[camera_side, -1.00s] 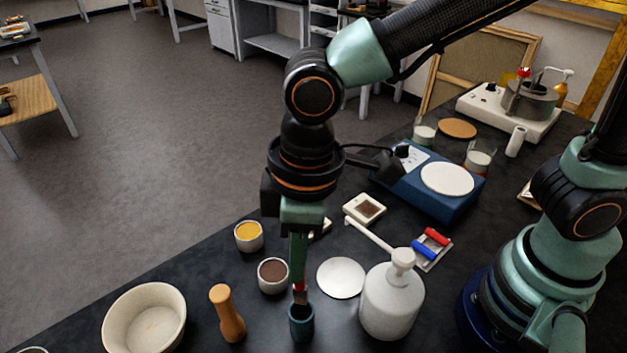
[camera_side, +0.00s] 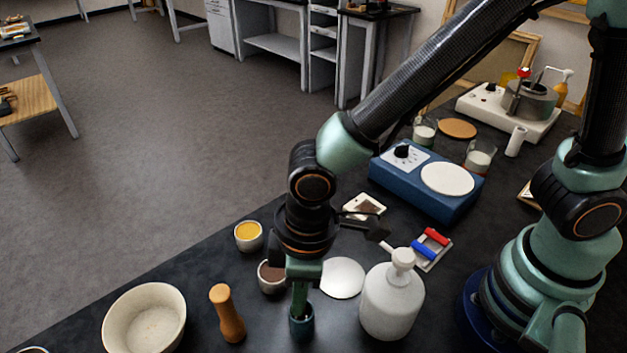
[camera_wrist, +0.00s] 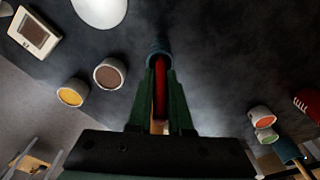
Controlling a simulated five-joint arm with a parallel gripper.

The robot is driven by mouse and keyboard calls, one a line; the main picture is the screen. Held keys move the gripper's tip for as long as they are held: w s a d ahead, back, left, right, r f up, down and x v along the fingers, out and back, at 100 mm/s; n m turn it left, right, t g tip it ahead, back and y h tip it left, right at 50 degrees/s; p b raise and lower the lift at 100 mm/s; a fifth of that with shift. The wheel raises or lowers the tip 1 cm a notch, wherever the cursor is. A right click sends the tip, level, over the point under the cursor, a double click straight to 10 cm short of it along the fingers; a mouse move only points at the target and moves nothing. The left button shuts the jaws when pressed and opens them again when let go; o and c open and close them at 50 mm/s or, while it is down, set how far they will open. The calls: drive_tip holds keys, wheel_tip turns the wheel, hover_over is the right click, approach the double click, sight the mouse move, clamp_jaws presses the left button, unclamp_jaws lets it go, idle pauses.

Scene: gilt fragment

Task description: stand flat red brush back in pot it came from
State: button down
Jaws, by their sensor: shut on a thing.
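A small dark teal pot (camera_side: 302,328) stands on the black bench, between a wooden handle and a white bottle. My gripper (camera_side: 300,300) points straight down, with its fingers at the pot's mouth. In the wrist view the pot (camera_wrist: 158,47) shows just beyond the fingertips. The red brush (camera_wrist: 160,90) lies between the two green fingers (camera_wrist: 159,78), and my gripper is shut on it. The brush runs along the fingers toward the pot's mouth. Its lower end is hidden, so how deep it sits cannot be told. The side view hides the brush behind the fingers.
Close by are a brown cup (camera_side: 270,276), a yellow cup (camera_side: 249,236), a wooden handle (camera_side: 227,313), a white bowl (camera_side: 145,318), a white disc (camera_side: 342,278) and a white bottle (camera_side: 391,305). A blue device (camera_side: 428,182) stands behind. More cups (camera_wrist: 262,117) show right in the wrist view.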

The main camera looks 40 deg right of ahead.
drive_tip(key=c, duration=0.8)
unclamp_jaws()
drive_tip(key=shift+f, duration=0.1)
drive_tip(key=shift+c, duration=0.2)
wheel_tip(320, 180, up, 12)
drive_tip(key=w+d+r+m+t, duration=0.2)
drive_tip(key=d+m, duration=0.2)
drive_tip(key=d, duration=0.9)
drive_tip(key=w+d+r+m+t, duration=0.2)
drive_tip(key=d+m, duration=0.3)
drive_tip(key=d, duration=0.8)
drive_tip(key=shift+w+r+m+t+h, duration=0.3)
drive_tip(key=shift+w+t+h, duration=0.15)
drive_tip(key=shift+w, duration=0.25)
